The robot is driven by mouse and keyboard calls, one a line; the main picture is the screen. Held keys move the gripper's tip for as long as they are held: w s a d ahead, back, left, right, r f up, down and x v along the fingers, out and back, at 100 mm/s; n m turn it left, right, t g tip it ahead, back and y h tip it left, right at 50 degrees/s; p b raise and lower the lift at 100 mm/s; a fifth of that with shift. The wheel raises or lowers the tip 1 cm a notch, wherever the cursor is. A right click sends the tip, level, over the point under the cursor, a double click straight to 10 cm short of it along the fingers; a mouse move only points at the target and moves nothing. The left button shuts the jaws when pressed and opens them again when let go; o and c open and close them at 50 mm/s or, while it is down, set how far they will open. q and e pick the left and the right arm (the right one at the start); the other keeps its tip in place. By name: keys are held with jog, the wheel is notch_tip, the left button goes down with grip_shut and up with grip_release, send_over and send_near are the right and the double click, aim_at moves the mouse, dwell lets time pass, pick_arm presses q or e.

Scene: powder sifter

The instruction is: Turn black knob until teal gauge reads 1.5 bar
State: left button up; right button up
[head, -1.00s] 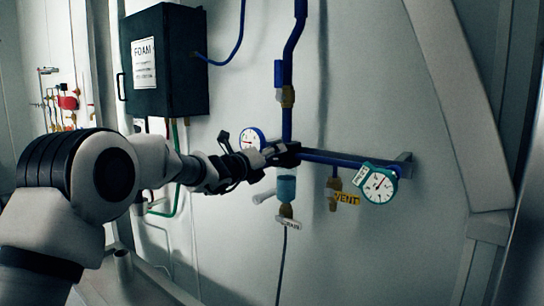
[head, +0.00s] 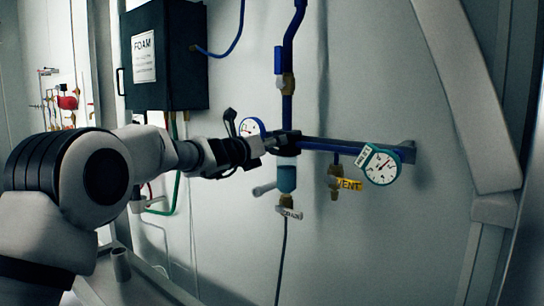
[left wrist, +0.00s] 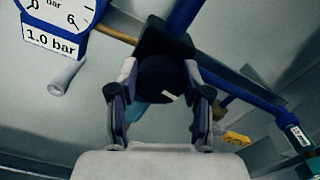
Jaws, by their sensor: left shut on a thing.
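The black knob (left wrist: 160,80) sits between the two fingers of my left gripper (left wrist: 163,88) in the left wrist view. The fingers are shut on it from both sides. A small white mark shows on the knob's face. In the head view my left gripper (head: 268,143) meets the black block on the blue pipe, and its fingers mostly hide the knob. The teal gauge (head: 380,167) hangs at the right end of the pipe, tilted, with a white tag at its upper left. Its needle is too small to read exactly. My right gripper is not in view.
A blue-rimmed gauge (head: 252,126) sits just behind my left gripper; its label reads 1.0 bar in the left wrist view (left wrist: 52,40). Below the block hangs a teal-and-clear bowl (head: 287,175) with a drain tag. A yellow VENT tag (head: 348,184) and a black FOAM box (head: 165,60) are nearby.

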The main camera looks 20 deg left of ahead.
pick_arm(q)
jog(key=shift+m+b, duration=0.9)
jog(key=shift+m, duration=0.2)
jog(key=shift+r+m+b, duration=0.1)
jog(key=shift+m+b, duration=0.4)
jog(key=shift+m, duration=0.2)
jog(key=shift+r, duration=0.1)
jog(key=o, duration=1.2)
jog(key=shift+c, duration=0.2)
jog(key=v, duration=1.2)
